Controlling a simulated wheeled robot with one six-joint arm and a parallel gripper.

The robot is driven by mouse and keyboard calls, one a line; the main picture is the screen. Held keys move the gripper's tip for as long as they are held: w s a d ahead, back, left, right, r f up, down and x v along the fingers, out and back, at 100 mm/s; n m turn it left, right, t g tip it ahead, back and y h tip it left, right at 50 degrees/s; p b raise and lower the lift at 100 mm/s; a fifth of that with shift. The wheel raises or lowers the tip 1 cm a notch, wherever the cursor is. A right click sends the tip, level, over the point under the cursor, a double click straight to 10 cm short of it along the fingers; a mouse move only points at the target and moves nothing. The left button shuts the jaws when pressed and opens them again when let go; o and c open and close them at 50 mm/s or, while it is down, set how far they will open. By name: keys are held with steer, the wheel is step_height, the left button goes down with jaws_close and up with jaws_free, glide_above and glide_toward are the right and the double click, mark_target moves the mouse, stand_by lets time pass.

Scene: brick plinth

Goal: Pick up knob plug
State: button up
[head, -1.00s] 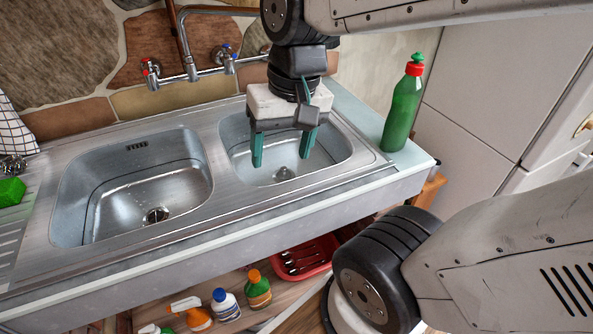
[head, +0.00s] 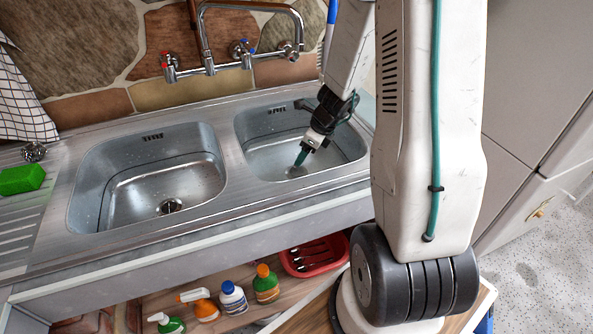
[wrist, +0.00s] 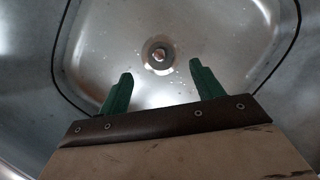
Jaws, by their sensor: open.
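The knob plug (wrist: 160,55) is a small round metal piece with a raised knob, at the drain in the floor of the right basin (head: 262,135). In the head view the plug (head: 296,172) shows just below the fingertips, partly hard to make out. My gripper (head: 301,158) reaches down into the right basin, with its green fingers above the plug. In the wrist view my gripper (wrist: 160,71) is open, its two fingers apart and nothing between them. The plug lies ahead of the fingertips there, and I see no contact.
The basin walls surround my gripper. The left basin (head: 105,170) is empty, with its own drain (head: 170,206). The tap (head: 248,8) stands behind the sink. A green sponge (head: 21,179) lies on the left. Bottles (head: 233,299) and a red tray (head: 312,268) sit below.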

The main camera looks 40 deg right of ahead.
mark_target(297, 168)
steer(key=x, duration=0.7)
steer(key=shift+s+f, duration=0.1)
steer(key=shift+s, duration=0.1)
steer(key=c, duration=1.1)
